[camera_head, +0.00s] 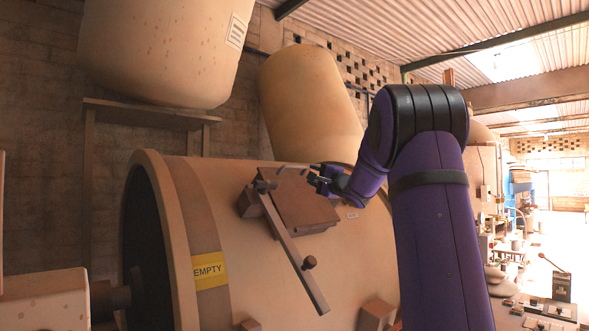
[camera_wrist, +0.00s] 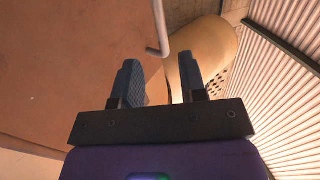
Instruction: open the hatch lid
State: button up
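The hatch lid (camera_head: 300,200) is a brown square plate on the side of a large tan drum. It looks closed, lying against the drum. A bar with a knob (camera_head: 309,262) runs from the lid's left corner down across the drum. My gripper (camera_head: 312,178) is at the lid's upper right edge. In the wrist view my gripper (camera_wrist: 159,82) is open, its two dark fingers apart with nothing between them. A thin bent metal rod (camera_wrist: 161,28) ends just ahead of the gap. The brown lid surface (camera_wrist: 70,60) fills the left; contact cannot be told.
The tan drum (camera_head: 360,260) carries a yellow EMPTY label (camera_head: 209,270). Large tan tanks (camera_head: 165,50) (camera_head: 310,105) stand behind, one on a stand. Brown blocks (camera_head: 376,314) stick out low on the drum. The right side opens to a bright floor with machinery.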

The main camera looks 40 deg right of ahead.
aim_at(296, 167)
jog(key=x, duration=1)
jog(key=shift+w+r, duration=0.1)
jog(key=shift+w, duration=0.25)
grip_shut()
